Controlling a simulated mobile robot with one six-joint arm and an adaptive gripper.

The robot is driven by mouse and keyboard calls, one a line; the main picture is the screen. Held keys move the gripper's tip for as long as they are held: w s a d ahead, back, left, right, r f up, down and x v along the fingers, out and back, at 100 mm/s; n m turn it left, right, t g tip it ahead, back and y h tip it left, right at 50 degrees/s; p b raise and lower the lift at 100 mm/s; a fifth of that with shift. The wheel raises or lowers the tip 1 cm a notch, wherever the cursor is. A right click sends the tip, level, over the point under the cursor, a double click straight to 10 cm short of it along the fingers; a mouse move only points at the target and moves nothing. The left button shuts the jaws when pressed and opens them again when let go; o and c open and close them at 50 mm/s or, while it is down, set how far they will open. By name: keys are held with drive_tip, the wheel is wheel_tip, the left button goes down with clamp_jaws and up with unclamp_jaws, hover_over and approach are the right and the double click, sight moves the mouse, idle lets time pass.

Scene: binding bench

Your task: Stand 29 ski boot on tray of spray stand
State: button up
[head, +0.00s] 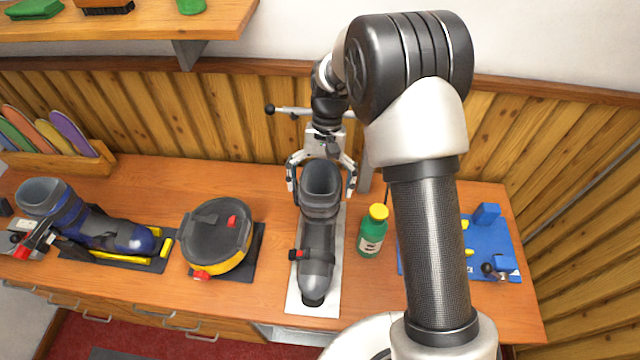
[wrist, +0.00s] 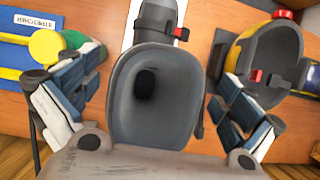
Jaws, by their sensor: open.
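A grey ski boot (head: 317,245) with a red-marked buckle stands upright on a white tray (head: 328,305), its toe toward the front edge of the bench. No number 29 can be read on it. A grey post (head: 365,172) rises behind the tray, partly hidden by my arm. My gripper (head: 321,186) is open at the top of the boot, one finger on each side of the cuff. The wrist view looks down into the boot's opening (wrist: 152,115), with visible gaps between the cuff and the fingers. The boot's heel underside is hidden.
A round yellow and grey case (head: 215,238) is left of the tray. A green bottle with a yellow cap (head: 373,232) stands close right. A blue mat (head: 485,240) holds small parts farther right.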

drive_tip(key=v, duration=1.1)
drive_tip(key=s+d+r+t+b, duration=0.3)
drive_tip(key=s+r+b, duration=0.2)
drive_tip(key=s+r, duration=0.15)
drive_tip(key=s+d+f+t+b, duration=0.1)
drive_tip(key=s+f+t+b, duration=0.1)
drive_tip(key=s, duration=0.5)
drive_tip(key=s+d+f+n+t+h+b, duration=0.1)
drive_tip(key=s+d+f+t+b, duration=0.1)
drive_tip(key=s, duration=0.4)
drive_tip(key=s+d+f+n+t+b, duration=0.1)
drive_tip(key=s+d+f+t+b, duration=0.1)
drive_tip(key=s+f+b, duration=0.2)
drive_tip(key=s, duration=0.3)
drive_tip(key=shift+s+f, duration=0.2)
drive_tip(key=shift+s, duration=0.1)
drive_tip(key=shift+d, duration=0.15)
drive_tip(key=shift+c, duration=0.4)
